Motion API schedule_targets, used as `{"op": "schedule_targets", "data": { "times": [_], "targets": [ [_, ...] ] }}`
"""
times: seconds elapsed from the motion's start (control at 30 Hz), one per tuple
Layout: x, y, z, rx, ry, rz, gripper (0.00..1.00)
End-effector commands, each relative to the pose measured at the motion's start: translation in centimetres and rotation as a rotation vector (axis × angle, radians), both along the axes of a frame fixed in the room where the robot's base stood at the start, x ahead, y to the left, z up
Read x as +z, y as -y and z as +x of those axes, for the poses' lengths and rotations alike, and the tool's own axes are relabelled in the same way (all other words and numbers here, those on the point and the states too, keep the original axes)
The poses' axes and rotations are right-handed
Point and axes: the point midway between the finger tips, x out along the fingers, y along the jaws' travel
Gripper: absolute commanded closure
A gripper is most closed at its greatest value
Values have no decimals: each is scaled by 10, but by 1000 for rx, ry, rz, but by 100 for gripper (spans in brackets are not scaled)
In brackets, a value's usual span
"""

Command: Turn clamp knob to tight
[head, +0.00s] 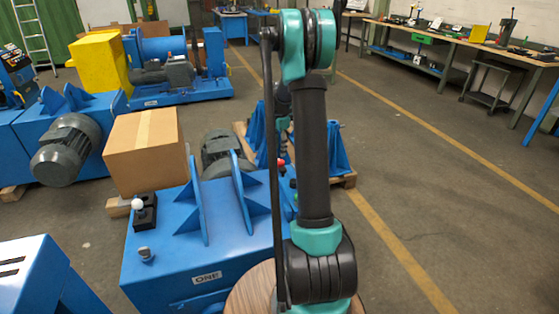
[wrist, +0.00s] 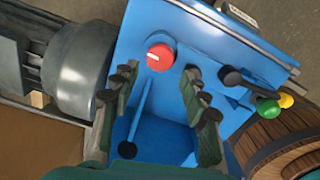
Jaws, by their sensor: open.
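A round red knob (wrist: 160,57) with a white mark sits on the blue machine (wrist: 190,30) in the wrist view; it looks like the clamp knob. My gripper (wrist: 160,71) is open, its two dark fingers apart on either side of the picture's middle. The red knob shows between and just past the fingertips, and no contact is visible. I cannot tell the gap in depth. In the head view my arm covers part of the blue machine (head: 215,255), and the gripper's fingers are hidden.
Levers with black (wrist: 232,77), green (wrist: 268,107) and yellow (wrist: 285,100) knobs stand right of the fingers. Another black-ended lever (wrist: 127,149) lies between them, lower. A grey motor (wrist: 80,70) is left and a wooden barrel (wrist: 275,140) right. A cardboard box (head: 146,150) stands behind the machine.

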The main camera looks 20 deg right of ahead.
Motion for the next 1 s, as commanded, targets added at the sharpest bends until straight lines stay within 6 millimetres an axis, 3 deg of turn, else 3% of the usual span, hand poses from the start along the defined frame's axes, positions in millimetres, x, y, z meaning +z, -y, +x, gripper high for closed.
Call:
{"op": "schedule_targets", "data": {
  "times": [0.1,0.33,0.77,1.0],
  "targets": [
    [-23,0,0,0,0,0,55],
    [-55,0,0,0,0,0,55],
    [-65,0,0,0,0,0,55],
    [-64,0,0,0,0,0,82]
  ]
}}
